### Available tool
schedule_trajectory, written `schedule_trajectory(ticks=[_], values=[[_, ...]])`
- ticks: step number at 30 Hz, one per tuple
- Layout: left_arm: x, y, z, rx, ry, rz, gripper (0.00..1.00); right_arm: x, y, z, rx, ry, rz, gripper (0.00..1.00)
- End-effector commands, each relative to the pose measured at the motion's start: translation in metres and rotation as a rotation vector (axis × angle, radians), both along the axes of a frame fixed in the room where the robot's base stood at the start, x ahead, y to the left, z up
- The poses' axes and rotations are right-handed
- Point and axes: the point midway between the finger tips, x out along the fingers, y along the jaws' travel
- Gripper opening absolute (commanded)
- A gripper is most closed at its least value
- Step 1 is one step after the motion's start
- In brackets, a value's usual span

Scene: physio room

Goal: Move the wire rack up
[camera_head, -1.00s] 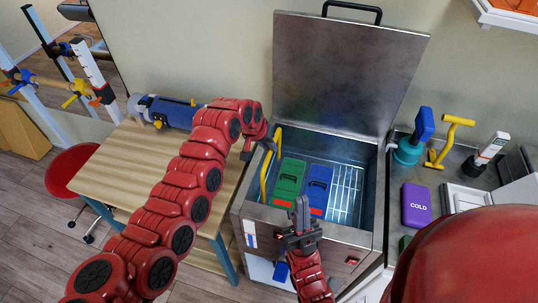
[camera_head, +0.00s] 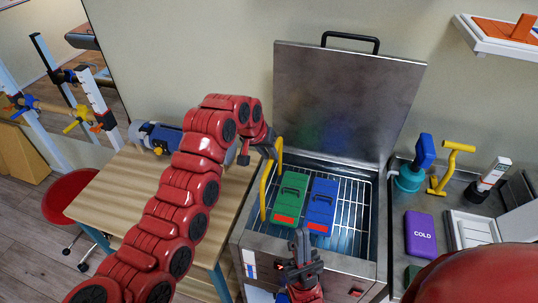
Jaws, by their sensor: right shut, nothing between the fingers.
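The wire rack (camera_head: 348,205) sits inside the open steel tank, close to its rim, carrying a green pack (camera_head: 288,196) and a blue pack (camera_head: 321,204) side by side. A yellow handle (camera_head: 266,187) stands up at the rack's left side. My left gripper (camera_head: 271,150) is at the upper end of this handle and appears closed around it; the fingers are small and partly hidden. My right gripper (camera_head: 299,243) is shut and empty at the tank's front edge, just below the packs, and hides part of the front panel.
The tank's lid (camera_head: 345,105) stands open behind it. A wooden table (camera_head: 140,190) with a blue roller (camera_head: 155,137) is at the left. A counter at the right holds a purple cold pack (camera_head: 421,234), a teal-based blue tool (camera_head: 412,172) and a yellow handled item (camera_head: 449,168).

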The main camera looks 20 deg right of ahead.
Motion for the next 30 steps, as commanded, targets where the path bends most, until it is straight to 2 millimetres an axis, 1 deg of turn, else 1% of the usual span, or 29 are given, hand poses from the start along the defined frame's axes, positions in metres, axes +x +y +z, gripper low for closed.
schedule_trajectory(ticks=[1, 2, 10, 14, 17, 21, 25, 27, 30], values=[[0.001, -0.001, 0.003, -0.003, -0.005, 0.0, 0.3, 0.0, 0.0, 0.001, 0.0, 0.0, 0.0, 0.0], [0.001, 0.0, 0.003, -0.003, -0.004, 0.0, 0.32, 0.0, 0.0, 0.001, 0.0, 0.0, 0.0, 0.0], [0.0, 0.001, 0.002, -0.001, -0.001, 0.0, 0.32, 0.0, 0.0, -0.001, 0.0, 0.0, 0.0, 0.0], [-0.001, 0.004, 0.012, -0.005, -0.005, 0.001, 0.32, 0.0, 0.0, -0.006, 0.0, 0.0, 0.0, 0.0], [-0.006, 0.011, 0.025, -0.003, -0.004, 0.001, 0.32, 0.0, 0.0, -0.012, 0.0, 0.0, 0.0, 0.0], [-0.012, 0.022, 0.055, -0.003, -0.009, 0.002, 0.32, 0.0, 0.0, -0.022, 0.0, 0.0, 0.0, 0.0], [-0.019, 0.034, 0.083, -0.003, -0.008, 0.001, 0.32, 0.0, 0.0, -0.027, 0.0, 0.0, 0.0, 0.0], [-0.02, 0.041, 0.098, 0.0, -0.008, 0.003, 0.32, 0.0, 0.0, -0.025, 0.0, 0.0, 0.0, 0.0], [-0.026, 0.047, 0.114, 0.004, -0.005, 0.002, 0.32, 0.0, 0.0, -0.026, 0.0, 0.0, 0.0, 0.0]])
